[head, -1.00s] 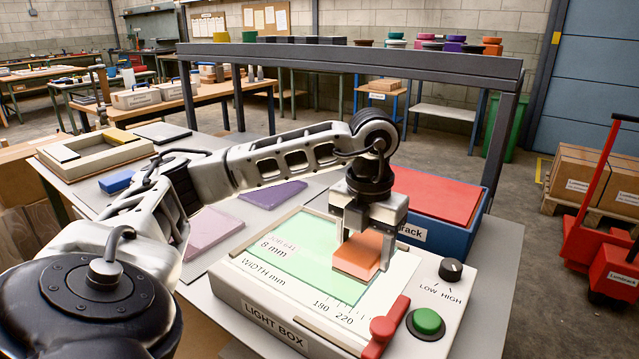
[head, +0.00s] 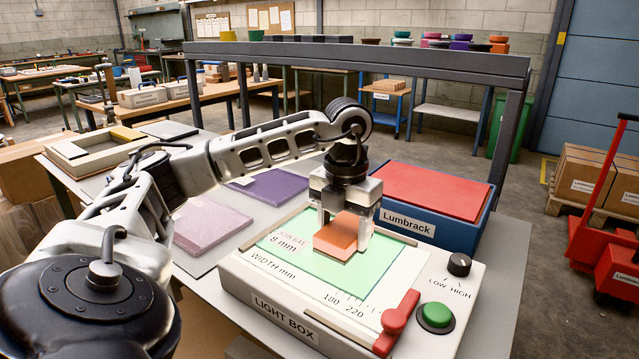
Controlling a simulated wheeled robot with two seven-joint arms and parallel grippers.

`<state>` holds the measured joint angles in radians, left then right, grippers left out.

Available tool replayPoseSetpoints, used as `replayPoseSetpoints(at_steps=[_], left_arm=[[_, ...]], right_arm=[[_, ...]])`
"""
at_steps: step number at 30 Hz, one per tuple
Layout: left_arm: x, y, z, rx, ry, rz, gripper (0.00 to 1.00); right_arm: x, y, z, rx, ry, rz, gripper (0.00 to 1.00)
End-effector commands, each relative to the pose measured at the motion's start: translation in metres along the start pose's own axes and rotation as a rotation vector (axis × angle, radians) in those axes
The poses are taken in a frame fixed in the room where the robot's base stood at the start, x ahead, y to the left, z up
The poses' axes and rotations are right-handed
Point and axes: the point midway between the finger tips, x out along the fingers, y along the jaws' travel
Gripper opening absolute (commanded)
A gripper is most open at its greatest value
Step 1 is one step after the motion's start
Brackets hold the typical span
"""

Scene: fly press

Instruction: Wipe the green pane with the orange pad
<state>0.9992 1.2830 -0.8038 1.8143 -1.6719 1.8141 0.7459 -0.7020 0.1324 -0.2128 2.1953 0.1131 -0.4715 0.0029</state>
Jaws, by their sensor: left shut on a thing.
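The green pane (head: 290,258) lies flat on top of the white light box (head: 265,300), with printed text and a number scale showing around and through it. My left gripper (head: 343,232) is shut on the orange pad (head: 337,234), its fingers on either side of it. The pad is over the middle to right part of the pane. It looks to be on or just above the surface; I cannot tell whether it touches. My right gripper is not in view.
On the light box are a red lever (head: 397,322), a green button (head: 435,316) and a black knob (head: 459,264). A blue Lumbrack box (head: 408,228) with a red top stands behind. Pink (head: 210,229) and purple (head: 272,186) panes lie to the left. A grey overhead frame (head: 360,60) spans the bench.

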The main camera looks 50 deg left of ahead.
Motion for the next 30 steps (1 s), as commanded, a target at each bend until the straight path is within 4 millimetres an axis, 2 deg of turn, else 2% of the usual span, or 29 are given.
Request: replayPoseSetpoints(at_steps=[13, 15, 17, 30], left_arm=[[0.001, 0.037, 0.009, 0.001, 0.002, 0.002, 0.39], [-0.007, 0.036, 0.009, 0.003, 0.003, 0.002, 0.39], [-0.025, 0.037, 0.009, 0.003, -0.003, 0.0, 0.39], [-0.065, 0.04, 0.006, -0.005, 0.0, 0.001, 0.39]], right_arm=[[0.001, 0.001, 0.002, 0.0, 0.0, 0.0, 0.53], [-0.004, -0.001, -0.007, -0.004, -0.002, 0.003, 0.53], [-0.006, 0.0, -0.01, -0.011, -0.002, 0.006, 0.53], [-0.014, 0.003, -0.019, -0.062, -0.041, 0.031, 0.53]])
